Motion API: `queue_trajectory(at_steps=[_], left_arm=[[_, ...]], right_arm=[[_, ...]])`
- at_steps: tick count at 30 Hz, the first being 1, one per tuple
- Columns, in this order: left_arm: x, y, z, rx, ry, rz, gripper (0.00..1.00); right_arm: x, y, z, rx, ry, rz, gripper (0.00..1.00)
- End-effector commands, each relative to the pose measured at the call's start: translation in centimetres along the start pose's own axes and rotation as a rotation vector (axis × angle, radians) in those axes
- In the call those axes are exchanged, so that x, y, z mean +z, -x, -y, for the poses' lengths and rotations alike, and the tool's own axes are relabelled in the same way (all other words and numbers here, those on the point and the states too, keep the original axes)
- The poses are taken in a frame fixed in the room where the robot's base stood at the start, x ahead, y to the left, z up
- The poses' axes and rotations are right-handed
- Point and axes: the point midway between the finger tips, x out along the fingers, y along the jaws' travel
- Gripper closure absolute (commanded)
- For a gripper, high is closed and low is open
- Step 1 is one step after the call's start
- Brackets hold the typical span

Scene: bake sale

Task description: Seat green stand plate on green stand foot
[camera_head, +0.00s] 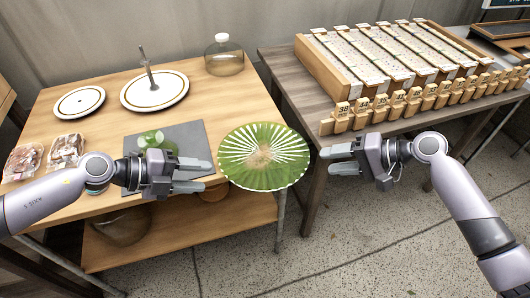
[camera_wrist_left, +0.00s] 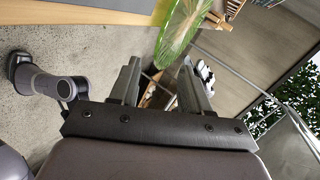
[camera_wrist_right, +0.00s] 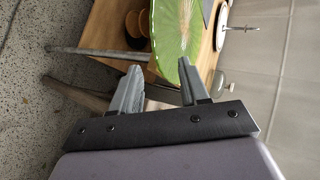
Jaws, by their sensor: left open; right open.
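The green stand plate (camera_head: 263,157), with a pale striped pattern, is at the front right corner of the wooden table, extending past its edge. What supports it is hidden. It also shows in the left wrist view (camera_wrist_left: 183,28) and the right wrist view (camera_wrist_right: 172,35). The green stand foot (camera_head: 150,139) is on the grey mat, partly hidden by my left gripper. My left gripper (camera_head: 207,175) is open just left of the plate, its fingers pointing at the rim. My right gripper (camera_head: 328,160) is open and empty, a little right of the plate.
A white plate with an upright rod (camera_head: 155,91) and a smaller white plate (camera_head: 79,102) stand behind the grey mat (camera_head: 190,139). A glass jar (camera_head: 224,58) is at the back. Packaged goods (camera_head: 66,150) lie left. A second table (camera_head: 290,75) holds a wooden rack (camera_head: 380,58) and numbered blocks.

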Motion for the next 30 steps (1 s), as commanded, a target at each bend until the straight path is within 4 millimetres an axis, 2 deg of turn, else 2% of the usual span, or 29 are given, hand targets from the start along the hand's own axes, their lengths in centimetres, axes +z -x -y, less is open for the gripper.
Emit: queue_trajectory(at_steps=[5,12,18,30], left_arm=[[-0.1,-1.3,0.0,-0.002,0.000,-0.002,0.53],[-0.1,-4.7,0.1,-0.003,0.002,-0.003,0.53],[-0.1,-6.6,0.1,-0.002,0.002,-0.001,0.53],[-0.1,-7.2,0.0,-0.002,0.001,-0.001,0.53]], right_arm=[[0.0,-1.2,0.0,0.000,0.000,0.001,0.55],[0.0,-4.6,0.0,0.000,-0.001,0.000,0.55],[-0.1,-6.5,0.0,0.000,-0.001,-0.001,0.55],[-0.1,-7.1,0.0,0.001,0.001,-0.002,0.55]])
